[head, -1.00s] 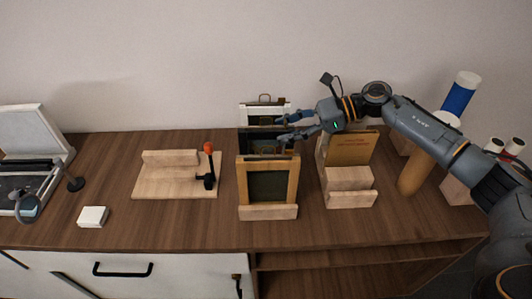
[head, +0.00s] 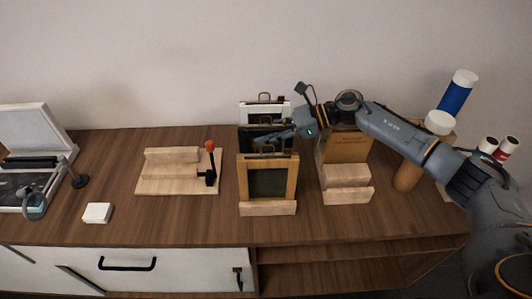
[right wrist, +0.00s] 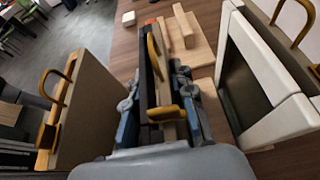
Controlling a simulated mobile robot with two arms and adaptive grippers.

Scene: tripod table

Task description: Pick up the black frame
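The black frame (head: 249,145) stands upright in the middle of a row of frames, behind the wooden frame (head: 287,175) and in front of the white frame (head: 246,113). My right gripper (head: 270,140) is at its top edge, coming from the right. In the right wrist view the black frame (right wrist: 147,85) runs between the two fingers (right wrist: 158,90), with its brass hanger standing up between them. The fingers are close in on both its faces and look shut on it. Its lower part is hidden. My left gripper is not in view.
The wooden and white frames stand close on either side of the fingers. A wooden stand with a brown panel (head: 347,147) is right of the row, under my arm. A wooden jig with a red-knobbed clamp (head: 210,172) is left. Bare tabletop (head: 130,225) lies at the front left.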

